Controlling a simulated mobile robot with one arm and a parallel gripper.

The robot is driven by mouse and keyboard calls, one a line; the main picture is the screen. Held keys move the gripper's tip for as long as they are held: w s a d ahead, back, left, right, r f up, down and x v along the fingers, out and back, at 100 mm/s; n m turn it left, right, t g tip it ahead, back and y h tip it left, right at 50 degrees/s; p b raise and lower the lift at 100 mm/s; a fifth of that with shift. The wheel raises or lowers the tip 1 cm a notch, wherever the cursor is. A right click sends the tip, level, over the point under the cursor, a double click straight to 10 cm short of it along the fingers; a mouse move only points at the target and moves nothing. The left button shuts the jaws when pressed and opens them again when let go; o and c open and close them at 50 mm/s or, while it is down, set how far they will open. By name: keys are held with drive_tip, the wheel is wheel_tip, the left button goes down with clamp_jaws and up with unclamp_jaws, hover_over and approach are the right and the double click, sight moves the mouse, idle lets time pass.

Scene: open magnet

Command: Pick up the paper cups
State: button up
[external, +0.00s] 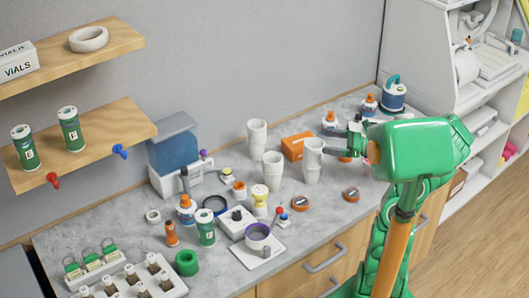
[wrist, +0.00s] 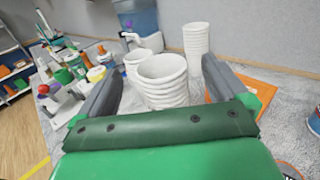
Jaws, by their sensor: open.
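Three stacks of white paper cups stand upright on the grey counter. The right stack (external: 313,165) is nearest my gripper, the front stack (external: 272,172) is left of it, and the back stack (external: 257,138) is near the wall. My gripper (external: 329,142) is open, just right of the right stack. In the wrist view the nearest stack (wrist: 163,85) shows between the spread fingers, with its rim towards me. I cannot tell whether a finger touches it. The front stack (wrist: 136,66) is left of it and the back stack (wrist: 195,48) behind right.
An orange box (external: 296,146) lies behind the right stack. Orange-capped bottles stand near my gripper. A blue-tanked dispenser (external: 173,155) and a crowd of bottles, rings and small parts fill the left counter (external: 105,220). Some counter is bare in front of the right stack.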

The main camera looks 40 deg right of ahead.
approach(309, 158)
drive_tip(key=w+f, duration=0.2)
drive_tip(key=w, duration=0.2)
drive_tip(key=shift+w+d+f+x, duration=0.1)
drive_tip(key=shift+f+x, duration=0.1)
drive_tip(key=shift+x, duration=1.05)
drive_tip(key=shift+w+d+f+x, duration=0.1)
drive_tip(key=shift+f+x, duration=0.05)
drive_tip(key=shift+x, duration=1.1)
drive_tip(key=shift+w+d+f+x, duration=0.1)
drive_tip(key=shift+f+x, duration=0.1)
drive_tip(key=shift+x, duration=1.05)
drive_tip(key=c, duration=1)
drive_tip(key=shift+r, duration=0.15)
